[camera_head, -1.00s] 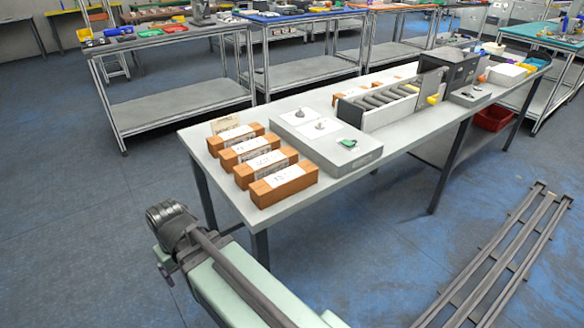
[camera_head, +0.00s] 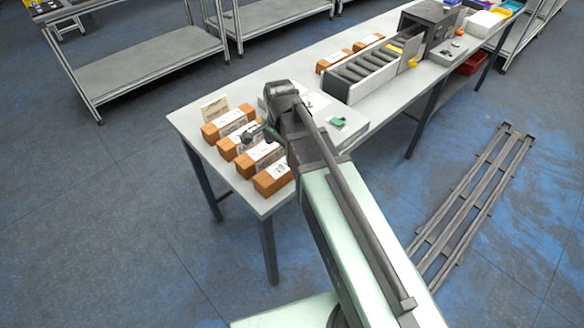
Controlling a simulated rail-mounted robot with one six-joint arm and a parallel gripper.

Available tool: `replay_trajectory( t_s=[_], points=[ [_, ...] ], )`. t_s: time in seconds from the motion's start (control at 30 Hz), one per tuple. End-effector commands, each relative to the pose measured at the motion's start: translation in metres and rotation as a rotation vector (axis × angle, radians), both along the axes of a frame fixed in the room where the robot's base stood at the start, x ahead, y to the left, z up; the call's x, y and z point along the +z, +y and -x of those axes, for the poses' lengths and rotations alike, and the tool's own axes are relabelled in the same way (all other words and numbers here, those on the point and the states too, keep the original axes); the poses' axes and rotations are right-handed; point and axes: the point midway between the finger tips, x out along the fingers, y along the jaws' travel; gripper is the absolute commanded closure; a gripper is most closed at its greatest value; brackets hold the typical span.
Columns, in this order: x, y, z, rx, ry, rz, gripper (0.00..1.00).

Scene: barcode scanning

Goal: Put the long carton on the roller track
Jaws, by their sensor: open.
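Several brown cartons with white labels lie in a row at the near left end of the table: a back one (camera_head: 211,131), a second (camera_head: 229,151), a third (camera_head: 246,164) and a front one (camera_head: 266,184). They look alike in length, so I cannot tell which is the long carton. The roller track (camera_head: 362,72), with dark rollers between pale side walls, stands farther along the table. My gripper (camera_head: 247,135) is small and dark in this view, open, above or close to the second and third cartons. My arm hides part of the table.
A small upright card (camera_head: 214,107) stands behind the row. Two more cartons (camera_head: 334,61) (camera_head: 368,41) lie behind the track. A dark box (camera_head: 430,22) stands at its far end.

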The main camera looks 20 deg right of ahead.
Motion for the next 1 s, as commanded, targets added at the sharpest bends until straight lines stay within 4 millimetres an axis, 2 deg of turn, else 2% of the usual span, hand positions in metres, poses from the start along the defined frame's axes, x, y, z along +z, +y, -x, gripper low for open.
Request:
replay_trajectory(
  t_s=[0.27,0.5,0.77,1.0],
  points=[
    [-0.054,-0.001,0.0,0.002,0.0,0.0,0.11],
    [-0.061,-0.001,0.0,0.003,0.0,0.0,0.11],
    [-0.109,-0.006,-0.001,0.004,0.0,0.0,0.11],
    [-0.107,-0.006,-0.001,0.004,0.0,0.0,0.11]
  ],
)
